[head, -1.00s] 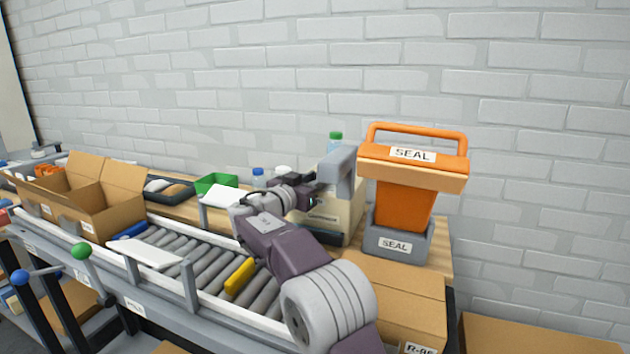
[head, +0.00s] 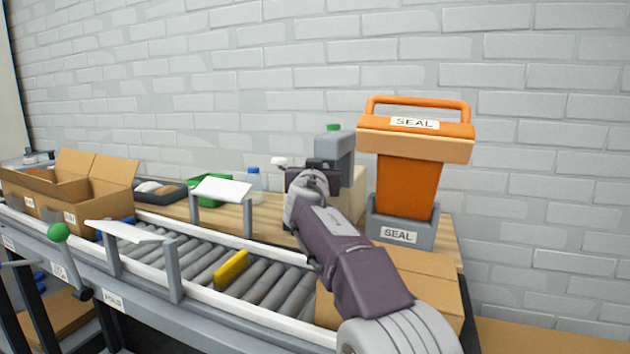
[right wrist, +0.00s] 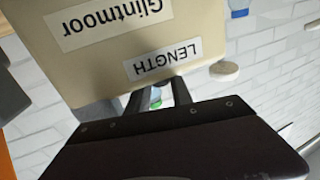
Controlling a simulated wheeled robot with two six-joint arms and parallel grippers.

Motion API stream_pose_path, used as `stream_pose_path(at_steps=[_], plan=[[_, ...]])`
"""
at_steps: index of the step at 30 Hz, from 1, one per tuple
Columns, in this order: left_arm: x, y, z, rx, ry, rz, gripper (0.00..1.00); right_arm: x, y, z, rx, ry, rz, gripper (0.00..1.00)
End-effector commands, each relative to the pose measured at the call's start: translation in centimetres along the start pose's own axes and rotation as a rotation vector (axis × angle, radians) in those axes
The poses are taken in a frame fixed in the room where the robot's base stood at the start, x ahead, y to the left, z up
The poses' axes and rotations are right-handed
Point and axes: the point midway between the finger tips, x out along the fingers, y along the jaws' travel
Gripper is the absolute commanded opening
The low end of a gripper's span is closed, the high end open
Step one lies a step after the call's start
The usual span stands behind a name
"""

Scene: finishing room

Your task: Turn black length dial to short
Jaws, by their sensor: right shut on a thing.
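The beige machine (head: 357,195) with a grey upper arm (head: 335,147) stands on the wooden bench, largely behind my right arm. In the right wrist view its panel (right wrist: 110,60) carries upside-down labels, "Glintmoor" and "LENGTH" (right wrist: 163,60). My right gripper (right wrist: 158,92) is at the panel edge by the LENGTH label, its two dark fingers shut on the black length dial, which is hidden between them. In the head view the right gripper (head: 316,168) is at the machine's left side. A white round knob (right wrist: 224,70) sits to the right of the fingers. My left gripper is not in view.
An orange SEAL device (head: 408,185) stands right of the machine. A cardboard box (head: 425,265) is in front of it. A roller conveyor with a yellow block (head: 231,268) runs along the front. A blue-capped bottle (head: 254,186) and green tray (head: 205,188) are left.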

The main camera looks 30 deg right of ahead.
Motion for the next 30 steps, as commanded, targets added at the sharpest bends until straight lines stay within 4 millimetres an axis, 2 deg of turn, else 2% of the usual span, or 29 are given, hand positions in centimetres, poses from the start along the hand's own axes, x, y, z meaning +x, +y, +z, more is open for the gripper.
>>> stream_pose_path(at_steps=[1,20,21,23,30], plan=[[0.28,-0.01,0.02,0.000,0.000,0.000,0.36,0.08,0.10,0.50,0.002,-0.008,-0.015,0.00],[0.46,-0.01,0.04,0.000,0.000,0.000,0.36,0.14,0.13,0.55,0.002,-0.015,-0.072,0.00],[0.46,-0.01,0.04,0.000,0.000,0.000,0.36,0.14,0.13,0.56,0.002,-0.015,-0.072,0.32],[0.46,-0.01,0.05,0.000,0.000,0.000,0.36,0.15,0.13,0.57,0.001,-0.015,-0.072,0.49],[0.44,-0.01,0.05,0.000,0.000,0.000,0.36,0.12,0.22,0.35,0.001,-0.011,-0.070,0.49]])
